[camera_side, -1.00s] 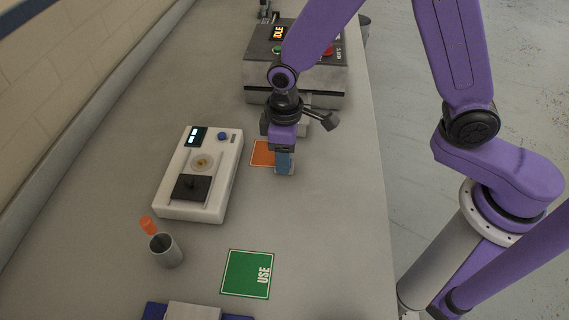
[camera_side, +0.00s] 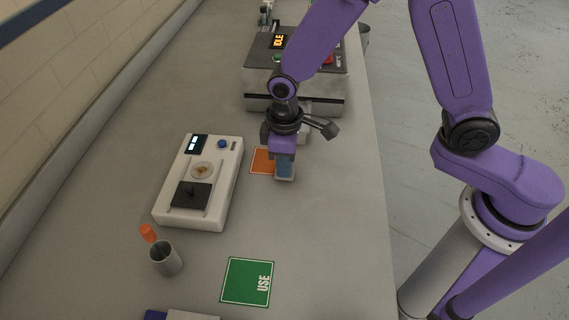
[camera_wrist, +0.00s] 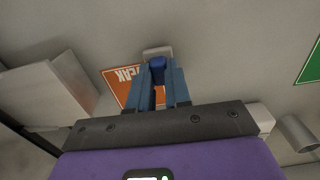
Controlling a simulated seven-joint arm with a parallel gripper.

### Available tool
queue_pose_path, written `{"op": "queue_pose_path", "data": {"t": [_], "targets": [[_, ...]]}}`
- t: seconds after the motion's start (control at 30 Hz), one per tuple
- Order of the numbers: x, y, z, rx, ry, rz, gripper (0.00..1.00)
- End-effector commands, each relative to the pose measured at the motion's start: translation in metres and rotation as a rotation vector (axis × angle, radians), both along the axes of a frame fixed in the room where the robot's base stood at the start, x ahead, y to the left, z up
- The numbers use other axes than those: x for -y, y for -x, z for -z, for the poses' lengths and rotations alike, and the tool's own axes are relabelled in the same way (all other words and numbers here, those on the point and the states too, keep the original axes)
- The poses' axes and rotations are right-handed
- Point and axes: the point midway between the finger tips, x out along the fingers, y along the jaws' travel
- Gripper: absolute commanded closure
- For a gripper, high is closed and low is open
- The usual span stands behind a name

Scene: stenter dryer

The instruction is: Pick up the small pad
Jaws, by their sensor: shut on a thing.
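My gripper (camera_side: 285,174) points down over the bench, at the right edge of the orange square (camera_side: 262,162). Its blue-grey fingers are shut on the small pad (camera_wrist: 158,51), a light grey block with a blue grip. In the wrist view the blue grip sits between the fingertips (camera_wrist: 158,75) and the grey block shows just past them. In the side view only a pale edge of the pad shows below the fingers. I cannot tell whether it touches the bench.
A white instrument (camera_side: 220,165) with a dark plate stands to the left. A green "USE" square (camera_side: 248,281), a grey cup (camera_side: 166,260) and a blue-and-grey item (camera_side: 190,316) lie nearer. The dark-topped "IDLE" machine (camera_side: 295,85) stands behind. Bench between the squares is clear.

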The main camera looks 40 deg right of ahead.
Motion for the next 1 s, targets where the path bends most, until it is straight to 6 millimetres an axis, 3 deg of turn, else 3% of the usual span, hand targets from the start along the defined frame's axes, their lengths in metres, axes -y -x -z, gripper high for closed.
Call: {"op": "queue_pose_path", "data": {"t": [0.23,0.63,1.0], "targets": [[0.000,0.000,-0.030,0.004,-0.003,0.000,1.00],[0.026,0.044,-0.088,0.005,-0.003,0.000,1.00],[0.056,0.096,-0.113,0.001,-0.001,-0.001,1.00]]}}
